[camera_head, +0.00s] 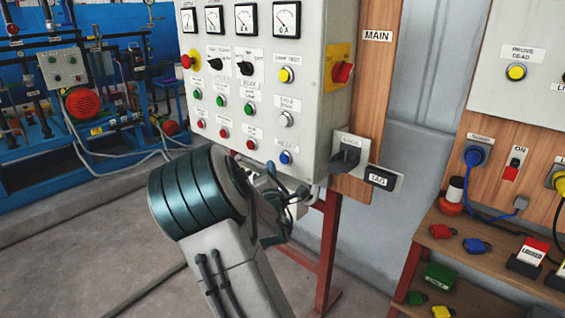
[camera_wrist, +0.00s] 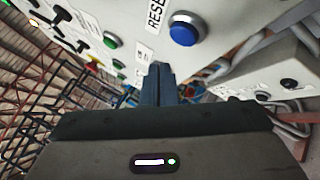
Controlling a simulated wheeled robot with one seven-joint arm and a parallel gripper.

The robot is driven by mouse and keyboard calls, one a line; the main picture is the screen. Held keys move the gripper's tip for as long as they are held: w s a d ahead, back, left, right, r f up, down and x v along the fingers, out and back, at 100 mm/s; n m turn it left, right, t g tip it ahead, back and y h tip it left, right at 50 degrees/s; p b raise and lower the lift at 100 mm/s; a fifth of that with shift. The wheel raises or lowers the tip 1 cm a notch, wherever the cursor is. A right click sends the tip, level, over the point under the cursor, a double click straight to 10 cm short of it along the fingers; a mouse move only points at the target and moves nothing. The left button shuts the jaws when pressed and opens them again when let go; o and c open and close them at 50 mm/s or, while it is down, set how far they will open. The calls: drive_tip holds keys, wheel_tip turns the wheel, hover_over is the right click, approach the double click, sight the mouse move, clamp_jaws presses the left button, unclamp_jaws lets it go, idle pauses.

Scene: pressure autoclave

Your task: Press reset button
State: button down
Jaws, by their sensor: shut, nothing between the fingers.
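The reset button is a round blue button on the grey control panel (camera_head: 322,130), low at its right side. In the head view the blue button (camera_head: 285,157) sits under a small label. My gripper (camera_head: 274,172) is just below and left of the button in the head view. In the wrist view my gripper's fingers (camera_wrist: 158,72) are together and empty, below and left of the button. No contact with the button is visible.
Green (camera_head: 248,108) and red buttons stand in rows left of the blue one. A black-handled switch (camera_head: 345,158) juts out at the panel's lower right. A wooden bench (camera_head: 455,243) with locks and tags is at right. Grey floor is open at left.

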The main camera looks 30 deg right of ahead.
sight(280, 157)
drive_tip(key=shift+w+d, duration=0.2)
drive_tip(key=shift+d, duration=0.3)
drive_tip(key=shift+w+d, duration=0.2)
drive_tip(key=shift+d, duration=0.3)
drive_tip(key=shift+d+b, duration=0.15)
drive_tip(key=shift+b, duration=0.2)
idle(1.1)
drive_tip(key=shift+w+d, duration=0.15)
drive_tip(key=shift+d, duration=0.1)
drive_tip(key=shift+w+d+b, duration=0.15)
drive_tip(key=shift+d+b, duration=0.2)
drive_tip(key=shift+d, duration=0.1)
idle(0.8)
drive_tip(key=shift+a, duration=0.1)
drive_tip(key=shift+s+a, duration=0.3)
drive_tip(key=shift+a, duration=0.4)
drive_tip(key=shift+a, duration=0.15)
drive_tip(key=a, duration=0.1)
drive_tip(key=s+a, duration=0.1)
drive_tip(key=a, duration=0.2)
drive_tip(key=shift+s+a, duration=0.25)
drive_tip(key=shift+s, duration=0.1)
